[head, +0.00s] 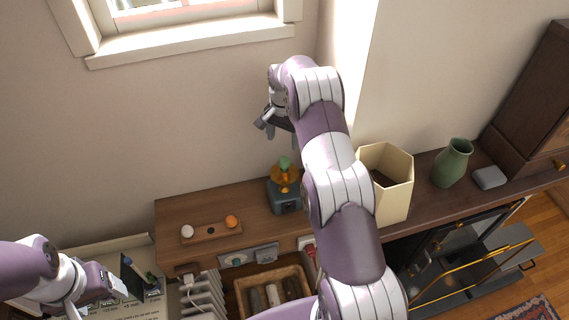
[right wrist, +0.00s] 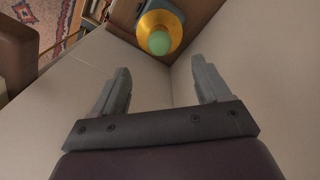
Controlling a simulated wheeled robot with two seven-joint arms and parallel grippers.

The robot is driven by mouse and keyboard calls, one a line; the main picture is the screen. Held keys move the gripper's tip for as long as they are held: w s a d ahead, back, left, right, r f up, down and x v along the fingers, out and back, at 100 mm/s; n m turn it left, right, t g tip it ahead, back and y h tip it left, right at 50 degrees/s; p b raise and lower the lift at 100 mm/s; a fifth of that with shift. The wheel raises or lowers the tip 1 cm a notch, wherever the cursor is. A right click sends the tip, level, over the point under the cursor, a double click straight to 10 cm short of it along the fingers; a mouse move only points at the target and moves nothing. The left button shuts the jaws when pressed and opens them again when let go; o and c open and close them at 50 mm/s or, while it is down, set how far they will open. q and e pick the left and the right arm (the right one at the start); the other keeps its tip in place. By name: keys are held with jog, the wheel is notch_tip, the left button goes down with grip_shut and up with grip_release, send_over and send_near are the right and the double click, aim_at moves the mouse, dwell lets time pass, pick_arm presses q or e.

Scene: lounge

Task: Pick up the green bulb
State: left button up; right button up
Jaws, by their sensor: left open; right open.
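The green bulb (head: 284,163) sits upright on top of an amber lamp (head: 285,181) with a blue-grey base (head: 287,199) on the wooden shelf. In the right wrist view the green bulb (right wrist: 159,43) shows beyond the fingertips, inside the amber ring. My right gripper (head: 269,121) is open and empty, above the bulb and apart from it. Its open jaws also show in the right wrist view (right wrist: 162,78). My left gripper (head: 120,287) is at lower left, open, far from the bulb.
A wooden holder (head: 212,233) with a white bulb (head: 187,231) and an orange bulb (head: 231,221) lies left of the lamp. A cream hexagonal bin (head: 396,200) and a green vase (head: 452,164) stand to the right. The wall is close behind.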

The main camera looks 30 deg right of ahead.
aim_at(284, 158)
notch_tip(284, 158, down, 7)
jog(key=b, duration=0.4)
jog(key=shift+w+r, duration=0.1)
jog(key=shift+r, duration=0.1)
jog(key=p, duration=0.1)
jog(key=f+p, duration=0.1)
jog(key=shift+d+f+p, duration=0.2)
jog(key=shift+f+p, duration=0.1)
jog(key=shift+p, duration=0.05)
notch_tip(284, 158, down, 3)
jog(key=shift+r+p, duration=0.1)
jog(key=shift+p, duration=0.4)
jog(key=shift+f, duration=0.35)
jog(key=c, duration=0.5)
pick_arm(q)
notch_tip(284, 158, down, 2)
pick_arm(e)
jog(key=c, duration=0.6)
